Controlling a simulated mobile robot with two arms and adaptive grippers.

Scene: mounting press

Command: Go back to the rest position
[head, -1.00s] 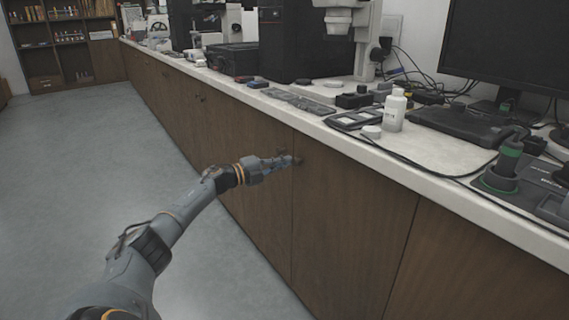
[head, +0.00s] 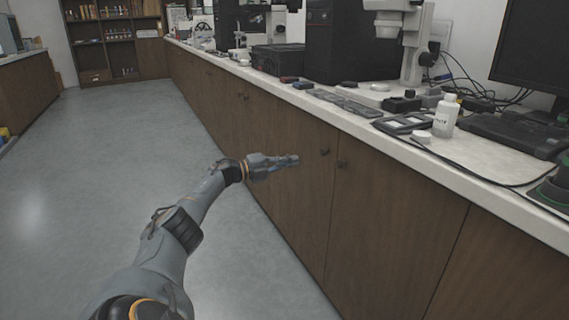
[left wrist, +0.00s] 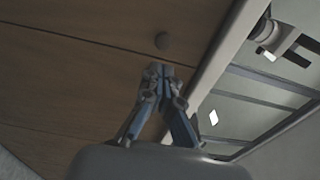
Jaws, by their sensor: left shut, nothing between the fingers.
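My left gripper (head: 290,161) reaches out from the lower left in the head view, in front of the wooden cabinet doors (head: 285,190) and below the counter top. It is shut and empty. My right gripper is not in view.
The long white counter (head: 487,209) runs along the right. It carries a white bottle (head: 445,116), a microscope (head: 413,45), a keyboard (head: 515,135) and a monitor (head: 535,50). A shelf (head: 118,40) stands at the far end. The grey floor (head: 110,190) at left is clear.

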